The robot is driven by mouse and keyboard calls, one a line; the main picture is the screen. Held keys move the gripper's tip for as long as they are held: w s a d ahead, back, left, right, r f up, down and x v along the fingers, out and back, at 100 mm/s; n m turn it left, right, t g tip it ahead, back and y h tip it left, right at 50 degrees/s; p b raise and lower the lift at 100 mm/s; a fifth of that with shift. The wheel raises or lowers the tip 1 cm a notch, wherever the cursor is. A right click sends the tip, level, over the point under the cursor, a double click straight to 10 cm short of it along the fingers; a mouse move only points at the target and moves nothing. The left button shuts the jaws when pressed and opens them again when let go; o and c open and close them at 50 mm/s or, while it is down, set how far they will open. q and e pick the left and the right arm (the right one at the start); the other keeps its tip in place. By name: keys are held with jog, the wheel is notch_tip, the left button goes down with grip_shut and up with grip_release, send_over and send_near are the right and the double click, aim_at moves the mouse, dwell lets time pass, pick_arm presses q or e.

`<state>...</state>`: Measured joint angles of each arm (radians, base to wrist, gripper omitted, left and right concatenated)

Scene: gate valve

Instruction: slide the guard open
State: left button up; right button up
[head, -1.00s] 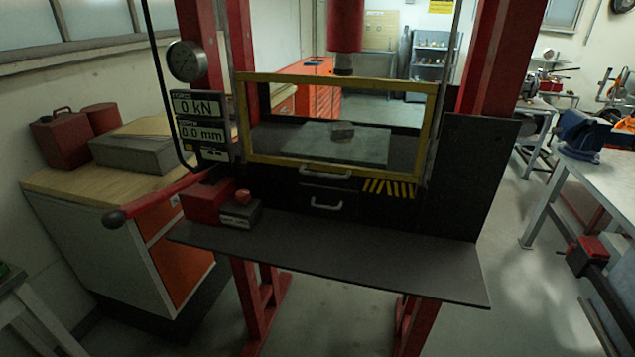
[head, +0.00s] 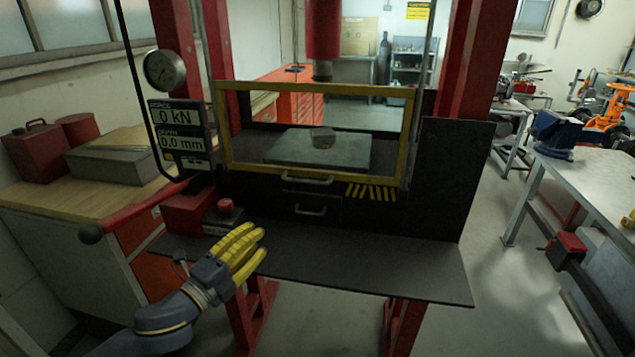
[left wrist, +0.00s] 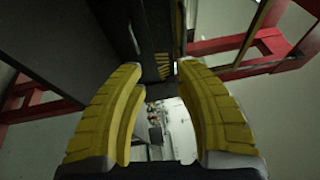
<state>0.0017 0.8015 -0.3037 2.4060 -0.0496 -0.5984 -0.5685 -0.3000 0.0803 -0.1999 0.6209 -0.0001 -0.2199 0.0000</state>
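The guard (head: 222,128) is a yellow-framed clear panel on the front of the red press, standing across the work opening. A metal handle (head: 307,180) sits at its lower edge, and a second, similar handle (head: 311,211) is on the dark drawer front below. Behind the guard a small grey block (head: 323,138) rests on a plate. My left gripper (head: 254,246), with yellow fingers, is over the front left of the dark shelf, below and left of the guard handle. In the left wrist view its fingers (left wrist: 165,75) are apart with nothing between them. My right gripper is not in view.
A red lever (head: 140,211) with a dark knob sticks out at the left, near my left arm. A red button box (head: 225,206) stands at the shelf's back left. The dark shelf (head: 380,262) is clear in its middle and right.

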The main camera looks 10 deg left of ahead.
pick_arm(q)
jog(key=h, duration=0.1)
send_near(304, 182)
jog(key=shift+t, duration=0.3)
jog(key=x, duration=1)
jog(key=shift+w+d+f, duration=0.15)
jog(key=shift+w+f, duration=0.15)
jog(key=shift+w, duration=0.05)
grip_shut()
